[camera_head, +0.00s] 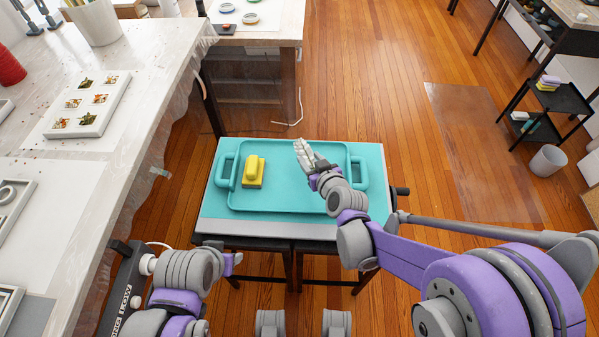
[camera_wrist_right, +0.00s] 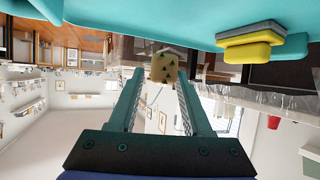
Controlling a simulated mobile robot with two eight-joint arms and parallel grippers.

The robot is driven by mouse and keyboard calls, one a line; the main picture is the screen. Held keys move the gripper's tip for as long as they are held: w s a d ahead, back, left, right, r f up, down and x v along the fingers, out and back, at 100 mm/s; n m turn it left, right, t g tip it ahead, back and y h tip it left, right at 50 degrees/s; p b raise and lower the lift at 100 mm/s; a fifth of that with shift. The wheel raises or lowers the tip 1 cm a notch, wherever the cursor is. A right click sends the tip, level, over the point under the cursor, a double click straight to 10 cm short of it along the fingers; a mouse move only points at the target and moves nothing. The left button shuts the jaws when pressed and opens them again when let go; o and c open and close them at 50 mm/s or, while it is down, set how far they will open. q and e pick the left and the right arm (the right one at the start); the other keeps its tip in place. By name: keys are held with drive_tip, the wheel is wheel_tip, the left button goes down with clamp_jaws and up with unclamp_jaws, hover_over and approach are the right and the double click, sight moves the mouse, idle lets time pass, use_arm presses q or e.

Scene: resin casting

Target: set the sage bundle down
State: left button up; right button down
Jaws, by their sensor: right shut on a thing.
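My right gripper (camera_head: 301,152) is above the teal tray (camera_head: 285,206), right of its middle. In the right wrist view its two fingers (camera_wrist_right: 160,92) are shut on a small pale block-like thing with dark green marks (camera_wrist_right: 165,67), which I take to be the sage bundle. In the head view the bundle is hard to make out at the fingertips. I cannot tell there how high it is above the tray. My left gripper (camera_head: 234,263) is low in front of the tray, left of the middle; its jaws are too unclear to read.
A yellow object (camera_head: 253,172) stands in the left part of the tray, beside the left handle. The tray's middle and right floor look clear. A long worktable (camera_head: 130,142) with a white mold tray (camera_head: 88,108) of several small pieces runs along the left. Wooden floor lies right.

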drive_tip(key=shift+f+b, duration=0.8)
drive_tip(key=shift+f, duration=2.75)
drive_tip(key=shift+f, duration=0.2)
drive_tip(key=shift+c, duration=1.8)
unclamp_jaws()
